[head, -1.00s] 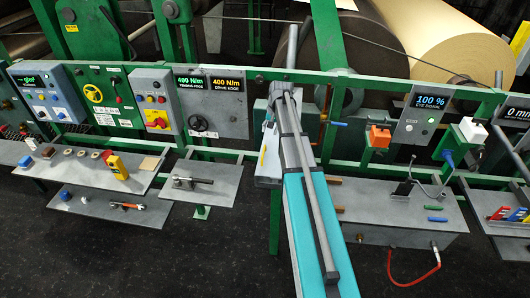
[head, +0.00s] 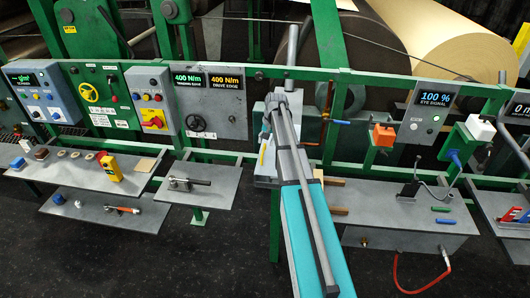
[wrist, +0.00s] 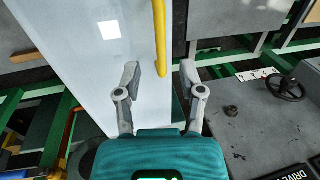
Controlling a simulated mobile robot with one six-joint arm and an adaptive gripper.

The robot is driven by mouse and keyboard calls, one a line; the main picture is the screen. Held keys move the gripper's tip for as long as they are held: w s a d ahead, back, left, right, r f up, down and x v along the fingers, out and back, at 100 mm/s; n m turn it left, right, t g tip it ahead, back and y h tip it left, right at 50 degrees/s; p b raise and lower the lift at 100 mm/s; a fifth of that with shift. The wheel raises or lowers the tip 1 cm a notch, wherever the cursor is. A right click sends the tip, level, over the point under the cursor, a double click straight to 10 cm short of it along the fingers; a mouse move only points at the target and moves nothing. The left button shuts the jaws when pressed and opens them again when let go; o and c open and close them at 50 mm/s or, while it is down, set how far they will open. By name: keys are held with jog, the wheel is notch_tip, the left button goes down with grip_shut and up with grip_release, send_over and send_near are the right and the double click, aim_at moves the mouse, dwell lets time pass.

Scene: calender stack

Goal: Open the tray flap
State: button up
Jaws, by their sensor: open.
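A pale grey flat panel, which looks like the tray flap (wrist: 75,75), fills the upper left of the wrist view. My gripper (wrist: 160,72) is open and empty. In the head view my arm mostly hides the gripper.
A green rail frame carries control boxes (head: 154,98) and a grey handwheel panel (head: 215,105) left of my arm. Shelves with small parts (head: 85,165) stand at left, and a grey bench (head: 385,215) stands right. Large rolls (head: 445,50) lie behind. Dark floor is open in front.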

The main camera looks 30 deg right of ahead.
aim_at(263, 150)
jog(key=shift+w+a+f+b, duration=0.1)
jog(key=shift+a+f+b, duration=0.1)
jog(key=shift+f+b, duration=0.8)
jog(key=shift+w+a+f+b, duration=0.1)
jog(key=shift+a+f+b, duration=0.05)
jog(key=shift+f+b, duration=0.75)
jog(key=shift+f, duration=0.15)
grip_shut()
jog(key=shift+d, duration=0.2)
jog(key=shift+a, duration=0.3)
